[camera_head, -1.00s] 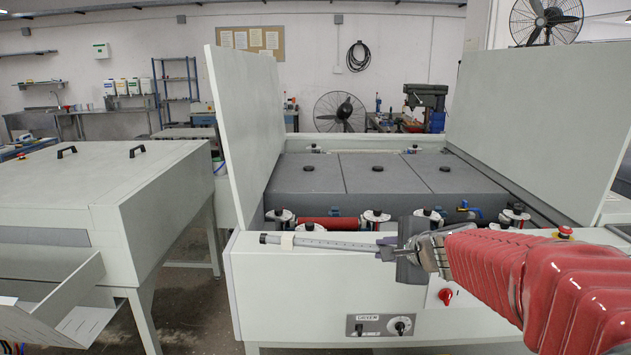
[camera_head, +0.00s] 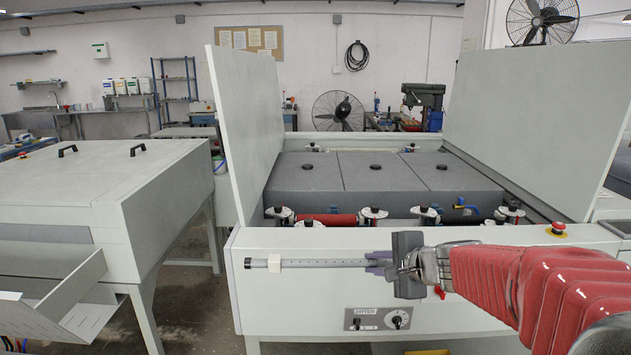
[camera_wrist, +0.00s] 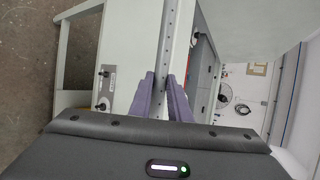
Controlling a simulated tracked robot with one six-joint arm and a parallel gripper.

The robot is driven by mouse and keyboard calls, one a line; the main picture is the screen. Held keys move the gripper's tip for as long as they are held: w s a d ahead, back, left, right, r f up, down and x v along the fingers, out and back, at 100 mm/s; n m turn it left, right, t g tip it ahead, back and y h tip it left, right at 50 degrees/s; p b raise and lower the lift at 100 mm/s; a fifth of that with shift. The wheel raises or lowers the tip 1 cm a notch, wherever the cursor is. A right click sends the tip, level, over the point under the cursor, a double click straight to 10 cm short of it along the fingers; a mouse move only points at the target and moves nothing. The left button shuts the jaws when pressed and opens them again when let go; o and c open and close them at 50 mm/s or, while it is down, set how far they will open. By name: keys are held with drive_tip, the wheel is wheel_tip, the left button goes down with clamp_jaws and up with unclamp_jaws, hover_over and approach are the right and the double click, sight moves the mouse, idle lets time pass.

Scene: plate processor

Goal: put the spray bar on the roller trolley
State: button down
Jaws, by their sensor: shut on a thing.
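The spray bar (camera_head: 325,262) is a long thin grey tube with a row of small holes, a dark end cap and a white block near its left end. It is held level, in front of the open machine's front panel. My gripper (camera_head: 375,262) is shut on its right end. In the wrist view, the purple fingers of my gripper (camera_wrist: 168,98) close on the spray bar (camera_wrist: 169,40), which runs up out of the picture. I cannot make out a roller trolley in either view.
The open processor (camera_head: 300,242) has raised side panels and dark tank covers (camera_head: 370,172). A closed grey machine (camera_head: 90,185) stands left, with a floor gap between.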

drive_tip(key=s+d+f+m+h, duration=0.1)
drive_tip(key=s+f, duration=0.2)
drive_tip(key=f, duration=0.4)
drive_tip(key=s+d+f+m+h, duration=0.1)
drive_tip(key=s+f, duration=0.2)
drive_tip(key=f, duration=0.5)
drive_tip(key=shift+t, duration=0.3)
